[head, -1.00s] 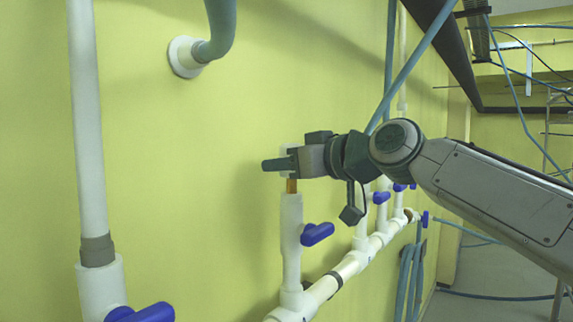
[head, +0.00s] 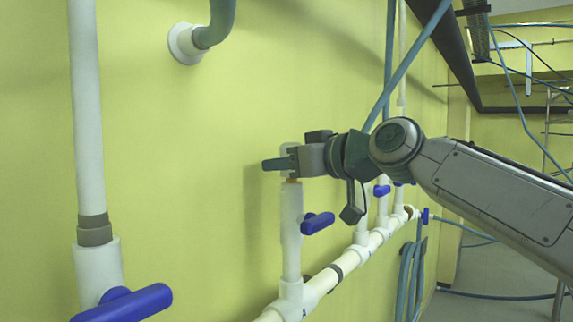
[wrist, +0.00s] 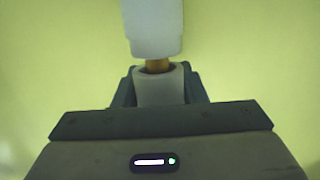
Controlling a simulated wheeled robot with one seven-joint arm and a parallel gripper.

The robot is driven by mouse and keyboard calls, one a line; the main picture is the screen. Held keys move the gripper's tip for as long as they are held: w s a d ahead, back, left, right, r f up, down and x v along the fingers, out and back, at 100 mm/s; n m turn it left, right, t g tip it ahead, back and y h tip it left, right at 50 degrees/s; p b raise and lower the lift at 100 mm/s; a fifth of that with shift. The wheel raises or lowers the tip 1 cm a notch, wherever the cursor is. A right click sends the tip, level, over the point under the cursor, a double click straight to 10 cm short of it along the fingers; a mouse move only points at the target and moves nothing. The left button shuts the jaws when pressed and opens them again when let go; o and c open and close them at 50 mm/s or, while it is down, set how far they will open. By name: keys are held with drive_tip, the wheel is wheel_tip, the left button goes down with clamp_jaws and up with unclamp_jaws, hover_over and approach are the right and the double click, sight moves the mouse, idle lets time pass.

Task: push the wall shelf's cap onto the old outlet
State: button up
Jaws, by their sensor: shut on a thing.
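My gripper (head: 283,163) is shut on a small white cap (head: 287,149). In the wrist view the cap (wrist: 160,88) sits upright between the two fingers, its open mouth facing the outlet. The old outlet (head: 291,215) is a white upright pipe with a brass tip (head: 291,181), directly below the cap. In the wrist view the outlet (wrist: 152,28) comes from the top and its brass tip (wrist: 158,65) reaches into the cap's mouth. A short band of brass still shows between the cap and the white pipe. The fingers hide part of the cap in the head view.
The outlet has a blue valve handle (head: 317,222) and rises from a white horizontal pipe (head: 325,280) along the yellow wall (head: 180,160). A larger white pipe with a blue handle (head: 125,302) stands at left. More valves and blue hoses lie behind to the right.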

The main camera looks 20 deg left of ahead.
drive_tip(key=shift+f+b, duration=0.5)
drive_tip(key=shift+b, duration=0.3)
idle(0.4)
drive_tip(key=o, duration=1.1)
drive_tip(key=shift+s+d+b, duration=0.15)
drive_tip(key=shift+d+b, duration=0.15)
drive_tip(key=shift+d, duration=0.2)
drive_tip(key=b+v, duration=0.4)
drive_tip(key=v, duration=0.8)
drive_tip(key=shift+s+d+r, duration=0.15)
drive_tip(key=shift+s+d, duration=0.15)
